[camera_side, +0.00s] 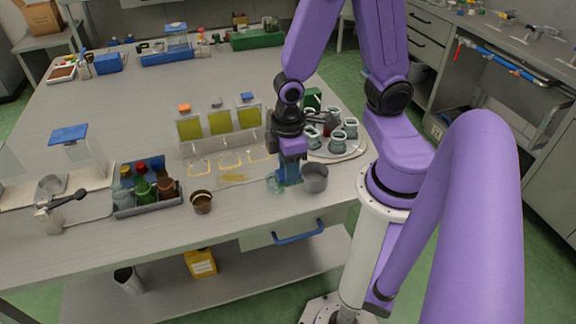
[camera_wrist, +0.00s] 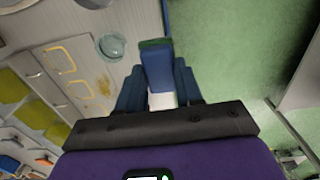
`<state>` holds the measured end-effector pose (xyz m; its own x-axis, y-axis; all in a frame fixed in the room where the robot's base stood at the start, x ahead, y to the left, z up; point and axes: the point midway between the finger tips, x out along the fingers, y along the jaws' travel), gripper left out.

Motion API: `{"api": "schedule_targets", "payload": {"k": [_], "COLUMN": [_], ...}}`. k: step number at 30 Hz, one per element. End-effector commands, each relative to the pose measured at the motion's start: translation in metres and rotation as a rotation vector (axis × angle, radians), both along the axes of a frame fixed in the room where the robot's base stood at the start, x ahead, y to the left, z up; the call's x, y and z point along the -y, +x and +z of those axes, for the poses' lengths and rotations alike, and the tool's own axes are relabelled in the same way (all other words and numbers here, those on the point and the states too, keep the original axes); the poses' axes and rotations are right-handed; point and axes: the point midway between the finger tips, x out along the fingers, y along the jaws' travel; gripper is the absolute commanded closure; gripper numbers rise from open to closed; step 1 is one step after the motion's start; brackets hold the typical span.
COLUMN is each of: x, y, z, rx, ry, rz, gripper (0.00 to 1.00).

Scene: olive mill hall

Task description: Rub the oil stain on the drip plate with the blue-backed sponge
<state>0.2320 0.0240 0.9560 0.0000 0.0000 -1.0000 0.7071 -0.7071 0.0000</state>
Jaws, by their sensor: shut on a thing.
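My gripper (camera_side: 291,158) is shut on the blue-backed sponge (camera_side: 290,175), which points down with a green strip at its lower end. In the wrist view the sponge (camera_wrist: 157,68) sits between the fingers of my gripper (camera_wrist: 160,88). The drip plate (camera_side: 212,180) is a pale plate in front of three oil containers, left of the sponge. A yellow-brown oil stain (camera_side: 234,177) lies on it; the stain (camera_wrist: 104,85) also shows in the wrist view. The sponge is right of the stain and apart from it. I cannot tell its exact height above the table.
A clear glass bowl (camera_side: 274,184) stands between the stain and the sponge. A grey cup (camera_side: 315,177) is just right of the sponge. A round tray of jars (camera_side: 350,153) stands behind right. A brown cup (camera_side: 201,202) and a bottle caddy (camera_side: 147,205) are left, near the front edge.

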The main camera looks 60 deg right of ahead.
Motion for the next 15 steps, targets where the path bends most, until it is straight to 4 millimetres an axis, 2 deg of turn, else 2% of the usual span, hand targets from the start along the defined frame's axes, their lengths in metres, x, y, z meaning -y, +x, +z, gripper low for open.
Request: {"api": "schedule_targets", "payload": {"k": [5, 8, 15], "x": [0.0, 0.001, 0.011], "y": [0.003, 0.011, 0.053], "z": [-0.001, -0.002, -0.01], "rx": [0.0, -0.001, -0.001], "ry": [0.0, -0.001, -0.001], "rz": [-0.002, -0.004, -0.007], "gripper": [0.89, 0.89, 0.89]}}
